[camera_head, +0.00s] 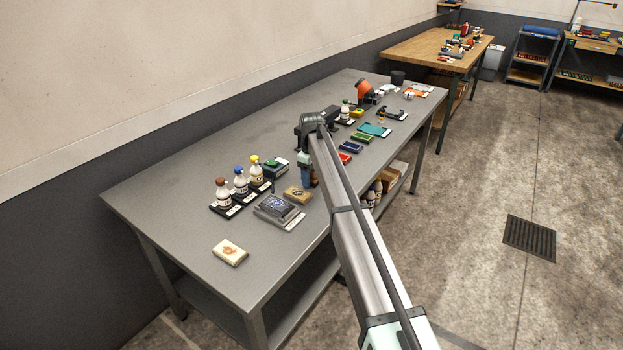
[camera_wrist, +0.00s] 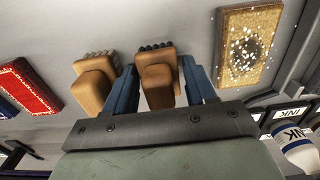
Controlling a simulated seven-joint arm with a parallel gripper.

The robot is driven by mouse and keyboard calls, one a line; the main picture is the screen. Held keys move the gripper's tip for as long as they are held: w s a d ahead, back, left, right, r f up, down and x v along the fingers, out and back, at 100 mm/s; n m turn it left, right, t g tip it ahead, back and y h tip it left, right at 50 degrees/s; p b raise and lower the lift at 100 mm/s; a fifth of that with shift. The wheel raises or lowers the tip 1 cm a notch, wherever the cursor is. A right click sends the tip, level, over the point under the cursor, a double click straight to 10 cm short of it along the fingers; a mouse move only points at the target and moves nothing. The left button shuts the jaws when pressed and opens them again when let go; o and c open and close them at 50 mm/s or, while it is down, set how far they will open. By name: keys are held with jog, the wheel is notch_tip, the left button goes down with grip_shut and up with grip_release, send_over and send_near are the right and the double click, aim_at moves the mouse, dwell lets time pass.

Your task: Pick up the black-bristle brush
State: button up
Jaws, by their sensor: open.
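The black-bristle brush (camera_wrist: 158,80) has a tan wooden body and a row of dark bristles at its far end. In the wrist view it lies between the two blue fingers of my gripper (camera_wrist: 162,82), which is open. I cannot tell whether either finger touches it. A second tan brush (camera_wrist: 95,82) with pale bristles is just to the left, close by the left finger.
An ink bottle (camera_wrist: 297,150) stands at lower right. Several bottles (camera_head: 240,184) and a tray (camera_head: 278,210) are nearby on the table.

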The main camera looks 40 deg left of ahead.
jog(key=c, duration=0.9)
jog(key=shift+o, duration=0.2)
jog(key=shift+r, duration=0.1)
notch_tip(320, 180, up, 10)
jog(key=o, duration=0.6)
jog(key=c, duration=0.4)
jog(key=shift+s+a, duration=0.3)
jog(key=shift+c, duration=0.2)
jog(key=s+a+r, duration=0.1)
jog(key=s+r, duration=0.1)
jog(key=s, duration=1.6)
jog(key=shift+s, duration=0.35)
